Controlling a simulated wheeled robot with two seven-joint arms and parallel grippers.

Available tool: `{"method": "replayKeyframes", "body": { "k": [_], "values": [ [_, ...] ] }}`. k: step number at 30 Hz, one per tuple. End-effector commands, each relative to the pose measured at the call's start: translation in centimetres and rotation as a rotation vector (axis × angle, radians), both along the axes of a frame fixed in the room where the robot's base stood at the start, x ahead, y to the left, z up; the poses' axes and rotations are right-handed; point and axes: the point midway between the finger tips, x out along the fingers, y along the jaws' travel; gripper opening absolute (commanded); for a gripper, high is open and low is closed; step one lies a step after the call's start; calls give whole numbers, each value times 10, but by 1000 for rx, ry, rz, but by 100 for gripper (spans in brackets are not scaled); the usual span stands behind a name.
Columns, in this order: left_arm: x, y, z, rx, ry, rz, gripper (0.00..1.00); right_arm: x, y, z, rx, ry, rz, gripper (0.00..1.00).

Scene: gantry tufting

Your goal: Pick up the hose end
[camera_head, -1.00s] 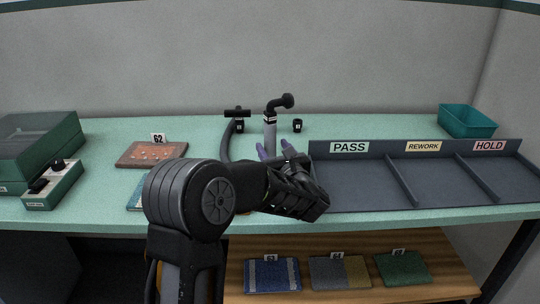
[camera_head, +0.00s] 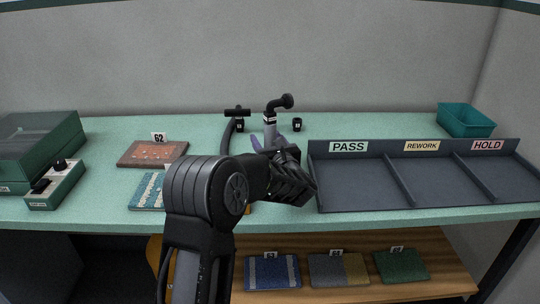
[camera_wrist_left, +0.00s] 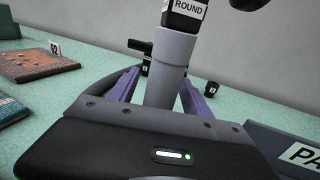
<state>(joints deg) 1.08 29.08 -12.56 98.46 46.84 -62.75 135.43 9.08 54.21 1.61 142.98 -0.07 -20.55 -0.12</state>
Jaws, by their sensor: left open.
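The grey tube that looks like the hose end (camera_head: 270,131) stands upright on the bench, topped by a black bent nozzle (camera_head: 285,102). In the left wrist view the tube (camera_wrist_left: 172,62) carries a black collar marked ROUND (camera_wrist_left: 186,10). A dark curved hose (camera_head: 227,137) shows to its left; where it joins the tube is hidden. My left gripper (camera_head: 270,143) is open, its purple fingers on either side of the tube. In the left wrist view the fingers (camera_wrist_left: 157,92) stand apart from it with small gaps. The tube's foot is hidden behind my gripper. My right gripper is out of view.
A black T-shaped head (camera_head: 237,113) stands behind left, and a small black cup (camera_head: 297,125) behind right. A sorting tray (camera_head: 360,185) marked PASS, REWORK and HOLD lies close on the right. A brown sample (camera_head: 152,153) and a teal one (camera_head: 147,191) lie left.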

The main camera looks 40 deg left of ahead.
Motion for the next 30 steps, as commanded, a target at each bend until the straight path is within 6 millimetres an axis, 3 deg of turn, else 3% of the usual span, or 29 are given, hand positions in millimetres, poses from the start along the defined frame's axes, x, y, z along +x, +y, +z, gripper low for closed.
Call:
{"method": "replayKeyframes", "body": {
  "k": [11, 30],
  "values": [
    [0, 0, 0, 0, 0, 0, 57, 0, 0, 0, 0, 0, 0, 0],
    [0, 0, 0, 0, 0, 0, 6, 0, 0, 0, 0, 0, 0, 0]
  ]
}}
